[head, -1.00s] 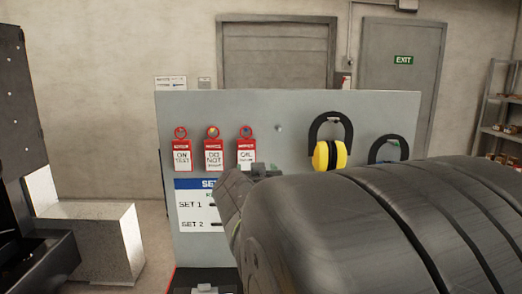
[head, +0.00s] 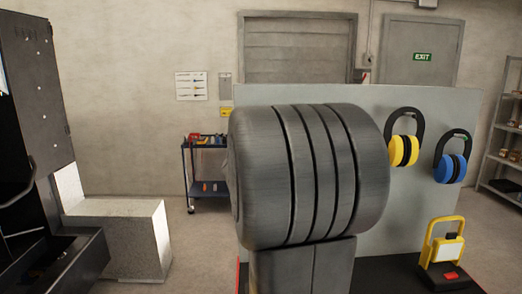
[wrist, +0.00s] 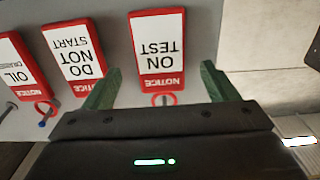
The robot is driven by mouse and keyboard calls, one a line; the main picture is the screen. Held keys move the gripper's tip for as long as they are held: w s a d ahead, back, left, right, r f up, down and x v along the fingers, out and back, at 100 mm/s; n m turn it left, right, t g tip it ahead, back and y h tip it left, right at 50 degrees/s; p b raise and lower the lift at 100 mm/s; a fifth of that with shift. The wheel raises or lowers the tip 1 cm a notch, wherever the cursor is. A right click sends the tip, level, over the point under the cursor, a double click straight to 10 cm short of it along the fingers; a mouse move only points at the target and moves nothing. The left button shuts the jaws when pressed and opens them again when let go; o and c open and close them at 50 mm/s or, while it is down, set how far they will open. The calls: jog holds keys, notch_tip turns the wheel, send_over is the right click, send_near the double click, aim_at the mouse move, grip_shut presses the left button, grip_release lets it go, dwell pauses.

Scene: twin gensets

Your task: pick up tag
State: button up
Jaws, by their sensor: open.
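Three red-and-white notice tags hang on the grey board and appear upside down in the wrist view. They are the ON TEST tag (wrist: 159,48), the DO NOT START tag (wrist: 76,54) and the OIL tag (wrist: 22,68), which is cut off by the left edge. My gripper (wrist: 160,72) is open, with its green fingers on either side of the lower part of the ON TEST tag in the picture. A red ring (wrist: 163,98) shows between the fingers. I cannot tell whether the fingers touch anything. In the head view my arm hides the tags and gripper.
The grey board (head: 377,215) also holds yellow ear defenders (head: 403,151) and blue ear defenders (head: 450,168). A yellow-framed item (head: 443,243) stands on the black base. A tool cart (head: 207,190) stands behind, and a pale block (head: 123,240) is at left.

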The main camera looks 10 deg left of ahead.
jog(key=shift+w+a+f, duration=0.1)
jog(key=shift+w+a, duration=0.1)
jog(key=shift+w, duration=0.6)
jog(key=shift+w+a, duration=0.15)
jog(key=shift+w, duration=0.6)
jog(key=c, duration=1.1)
jog(key=shift+o, duration=0.2)
jog(key=s+d+p, duration=0.1)
jog(key=s, duration=0.8)
jog(key=s+d+r+p, duration=0.1)
jog(key=s+d, duration=0.1)
jog(key=s, duration=0.6)
jog(key=shift+s+d+r, duration=0.25)
jog(key=shift+s+d, duration=0.05)
jog(key=shift+s, duration=0.05)
jog(key=shift+r, duration=0.15)
